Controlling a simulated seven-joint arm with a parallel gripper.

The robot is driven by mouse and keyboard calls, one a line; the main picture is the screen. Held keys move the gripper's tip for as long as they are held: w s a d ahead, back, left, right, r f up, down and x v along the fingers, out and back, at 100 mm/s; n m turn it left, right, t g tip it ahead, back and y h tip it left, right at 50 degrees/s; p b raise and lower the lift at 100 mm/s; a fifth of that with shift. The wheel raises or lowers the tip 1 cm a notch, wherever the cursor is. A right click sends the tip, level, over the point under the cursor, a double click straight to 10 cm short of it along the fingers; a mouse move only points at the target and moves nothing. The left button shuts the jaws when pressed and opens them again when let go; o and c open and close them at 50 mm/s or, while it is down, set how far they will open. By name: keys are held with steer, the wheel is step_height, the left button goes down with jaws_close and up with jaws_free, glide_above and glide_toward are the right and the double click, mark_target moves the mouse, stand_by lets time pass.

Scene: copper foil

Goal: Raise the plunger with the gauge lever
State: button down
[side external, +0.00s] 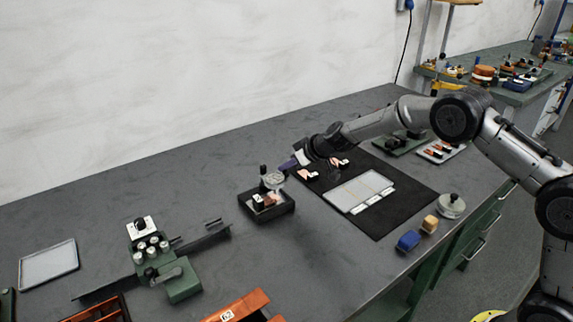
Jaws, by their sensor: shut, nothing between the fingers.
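A small round pale part (273,180), which looks like a dial gauge, stands at the back of a black tray (282,210). A dark upright knob shows just left of it. The plunger and the lever are too small to tell apart here. My gripper (287,164) comes in from the right, with its fingers shut and empty, just above and right of the round part. I cannot tell whether the fingertips touch it.
A black mat (393,219) with a pale panel (358,191) lies right of the tray. A green fixture (183,281) and grey tray (48,264) stand left. The bench behind the black tray is clear.

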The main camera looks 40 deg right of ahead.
steer(key=shift+w, duration=0.1)
steer(key=s+a+r, duration=0.1)
steer(key=s+r, duration=0.2)
steer(key=r, duration=0.5)
steer(key=shift+s+a+r, duration=0.2)
steer(key=shift+a, duration=0.15)
stand_by(0.3)
